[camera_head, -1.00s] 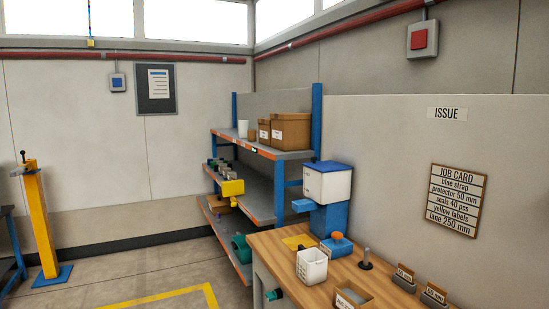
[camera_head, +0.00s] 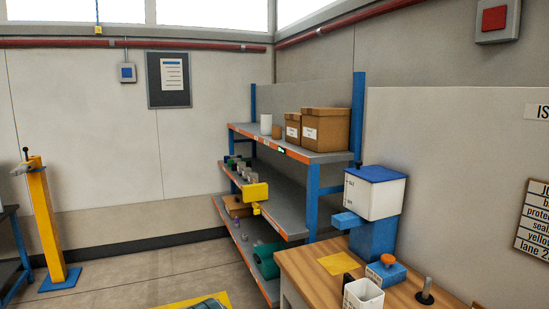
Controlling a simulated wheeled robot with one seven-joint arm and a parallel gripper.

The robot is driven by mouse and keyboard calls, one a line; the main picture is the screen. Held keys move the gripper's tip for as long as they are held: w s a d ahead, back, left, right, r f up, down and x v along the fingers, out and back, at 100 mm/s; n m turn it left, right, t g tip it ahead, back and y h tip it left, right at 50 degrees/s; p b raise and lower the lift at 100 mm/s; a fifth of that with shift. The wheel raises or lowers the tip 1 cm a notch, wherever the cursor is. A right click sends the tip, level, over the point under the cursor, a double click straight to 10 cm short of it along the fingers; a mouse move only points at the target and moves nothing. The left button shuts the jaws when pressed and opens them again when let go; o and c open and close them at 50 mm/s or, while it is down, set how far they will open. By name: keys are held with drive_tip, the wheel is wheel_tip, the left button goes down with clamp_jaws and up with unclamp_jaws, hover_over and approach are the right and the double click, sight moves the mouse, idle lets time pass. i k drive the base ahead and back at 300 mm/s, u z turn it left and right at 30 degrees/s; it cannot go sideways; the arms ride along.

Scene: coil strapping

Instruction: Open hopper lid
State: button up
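The hopper (camera_head: 370,199) is a white box on a blue stand at the back of the wooden bench, right of centre. Its blue lid (camera_head: 376,173) lies flat across the top and looks closed. A blue spout-like part (camera_head: 350,220) juts out to the left below the box. My gripper does not show in this view.
The wooden bench (camera_head: 314,271) holds a yellow pad (camera_head: 339,263), a blue block with an orange top (camera_head: 386,270), a white bin (camera_head: 362,297) and a dark post (camera_head: 426,291). A loaded shelf rack (camera_head: 312,199) stands left of the hopper. Open floor (camera_head: 120,277) lies further left.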

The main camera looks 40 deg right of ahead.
sight(374, 173)
drive_tip(key=z, duration=0.3)
drive_tip(key=i, duration=0.95)
drive_tip(key=z, duration=1.3)
drive_tip(key=i, duration=0.45)
drive_tip(key=z, duration=0.45)
